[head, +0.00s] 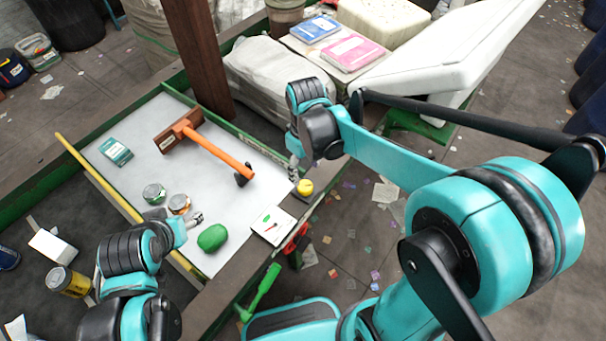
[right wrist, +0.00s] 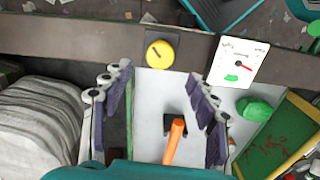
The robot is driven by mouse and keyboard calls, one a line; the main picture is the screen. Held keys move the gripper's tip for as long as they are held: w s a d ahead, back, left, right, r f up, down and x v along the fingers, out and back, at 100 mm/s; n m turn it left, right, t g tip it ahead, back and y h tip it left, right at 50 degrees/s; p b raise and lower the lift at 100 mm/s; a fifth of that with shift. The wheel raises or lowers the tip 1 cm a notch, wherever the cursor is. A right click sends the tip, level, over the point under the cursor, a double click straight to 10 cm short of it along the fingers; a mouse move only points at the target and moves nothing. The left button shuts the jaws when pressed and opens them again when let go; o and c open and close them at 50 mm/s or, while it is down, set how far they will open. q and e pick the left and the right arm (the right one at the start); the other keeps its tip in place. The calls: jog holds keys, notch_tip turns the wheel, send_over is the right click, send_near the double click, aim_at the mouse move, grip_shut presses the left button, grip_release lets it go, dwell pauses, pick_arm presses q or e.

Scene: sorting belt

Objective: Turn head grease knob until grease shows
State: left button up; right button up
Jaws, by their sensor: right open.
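The round yellow knob (head: 305,187) sits on the dark beam at the belt's near edge. It also shows in the right wrist view (right wrist: 160,54), with a small dark mark on its face. A white dial card (head: 272,225) with a red needle and a green patch lies beside it; it shows in the right wrist view too (right wrist: 237,62). My right gripper (head: 296,170) is open just beside the knob. In the right wrist view the knob is ahead of the spread fingers (right wrist: 160,76), apart from them. My left gripper (head: 196,218) is over the belt near the tins; its opening is unclear.
A brown post (head: 199,55) and wrapped sacks (head: 275,78) stand behind. A green-handled tool (head: 262,289) is at the near edge.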

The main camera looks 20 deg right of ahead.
aim_at(305, 185)
notch_tip(305, 185, down, 6)
jog(key=shift+f+b, duration=0.1)
jog(key=shift+b, duration=0.75)
jog(key=shift+f, duration=0.55)
jog(key=shift+s, duration=0.1)
jog(key=c, duration=1.2)
